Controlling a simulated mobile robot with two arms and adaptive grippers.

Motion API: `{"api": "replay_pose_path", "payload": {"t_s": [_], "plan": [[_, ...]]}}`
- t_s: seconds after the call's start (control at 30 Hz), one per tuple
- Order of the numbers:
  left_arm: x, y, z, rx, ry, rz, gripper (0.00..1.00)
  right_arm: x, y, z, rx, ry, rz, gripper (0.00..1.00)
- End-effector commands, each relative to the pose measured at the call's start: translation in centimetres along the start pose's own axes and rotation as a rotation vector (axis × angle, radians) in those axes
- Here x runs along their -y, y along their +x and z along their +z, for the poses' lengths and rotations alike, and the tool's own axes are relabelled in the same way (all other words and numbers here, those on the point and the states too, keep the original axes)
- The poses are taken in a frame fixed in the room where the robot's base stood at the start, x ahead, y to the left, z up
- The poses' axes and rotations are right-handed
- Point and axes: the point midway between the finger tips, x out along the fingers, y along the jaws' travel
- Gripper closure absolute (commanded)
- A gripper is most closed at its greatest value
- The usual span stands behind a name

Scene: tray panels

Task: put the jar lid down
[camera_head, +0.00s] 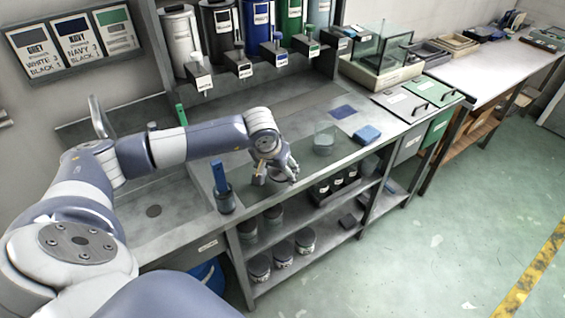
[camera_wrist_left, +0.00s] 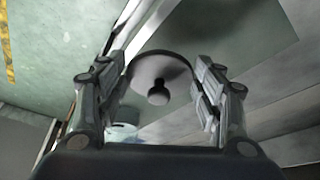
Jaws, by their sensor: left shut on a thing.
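My left gripper (camera_wrist_left: 160,100) is shut on the jar lid (camera_wrist_left: 165,70), a round grey disc with a dark rim and a dark knob, seen between the two fingers in the left wrist view. In the head view my left gripper (camera_head: 287,172) is low over the front part of the grey counter (camera_head: 300,112). The lid is mostly hidden there, and I cannot tell whether it touches the counter. A clear glass jar (camera_head: 324,140) stands on the counter to the right of the gripper. My right gripper is not in view.
Several colored canisters line the back. Shelves with jars are below.

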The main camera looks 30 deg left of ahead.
Motion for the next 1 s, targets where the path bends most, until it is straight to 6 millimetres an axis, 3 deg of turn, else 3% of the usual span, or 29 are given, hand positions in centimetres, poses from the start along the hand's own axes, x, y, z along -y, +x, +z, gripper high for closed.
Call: {"api": "replay_pose_path", "payload": {"t_s": [0.2, 0.4, 0.57, 0.8, 1.0], "plan": [[0.6, 1.4, -3.3, -0.001, -0.004, 0.001, 0.55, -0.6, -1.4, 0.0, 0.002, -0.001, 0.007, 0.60], [1.0, 2.4, -4.7, -0.001, -0.001, 0.001, 0.55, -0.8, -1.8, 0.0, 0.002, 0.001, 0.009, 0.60], [1.1, 3.0, -4.6, 0.002, -0.001, 0.000, 0.55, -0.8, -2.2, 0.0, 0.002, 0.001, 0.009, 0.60], [1.0, 5.6, -3.4, 0.002, -0.001, 0.001, 0.55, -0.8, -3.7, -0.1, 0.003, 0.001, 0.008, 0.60], [1.1, 5.8, -3.4, -0.001, 0.000, 0.000, 0.55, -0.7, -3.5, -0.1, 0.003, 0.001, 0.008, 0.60]]}}
